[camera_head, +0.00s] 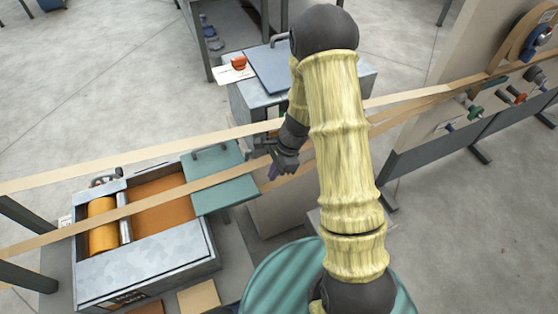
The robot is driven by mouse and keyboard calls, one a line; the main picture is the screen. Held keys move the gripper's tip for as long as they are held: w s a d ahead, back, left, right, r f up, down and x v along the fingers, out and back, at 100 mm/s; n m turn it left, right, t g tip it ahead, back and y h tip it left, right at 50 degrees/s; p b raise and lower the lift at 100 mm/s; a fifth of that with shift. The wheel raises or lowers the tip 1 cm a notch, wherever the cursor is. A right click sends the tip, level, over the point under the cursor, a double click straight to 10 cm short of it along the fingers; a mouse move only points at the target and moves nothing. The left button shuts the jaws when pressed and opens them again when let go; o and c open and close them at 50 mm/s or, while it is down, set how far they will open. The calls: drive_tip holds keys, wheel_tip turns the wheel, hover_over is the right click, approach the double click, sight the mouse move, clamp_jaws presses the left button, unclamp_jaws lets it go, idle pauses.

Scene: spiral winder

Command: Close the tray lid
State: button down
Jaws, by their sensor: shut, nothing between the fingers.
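A grey metal tray (160,272) stands at the lower left. Its inside shows an orange surface, a yellow roller and a silver roller. A flat teal lid (222,185) with a dark handle (210,150) lies at the tray's right end and juts out past it, leaving most of the tray uncovered. My gripper (272,172) is shut and empty, just right of the lid's upper right part. I cannot tell whether it touches the lid. My arm hides part of the area to the right.
Long tan strips (130,157) run across the scene, over the tray and close by my gripper. A grey box (250,97) with a blue-grey lid (280,68) and a red button (239,62) stands behind. A panel with colored knobs (475,112) is at right.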

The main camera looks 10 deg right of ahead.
drive_tip(key=shift+s+a+r+p, duration=0.1)
drive_tip(key=shift+s+a+p, duration=0.1)
drive_tip(key=shift+a, duration=0.75)
drive_tip(key=shift+s+a+r+p, duration=0.1)
drive_tip(key=shift+s+a+p, duration=0.1)
drive_tip(key=shift+a, duration=0.75)
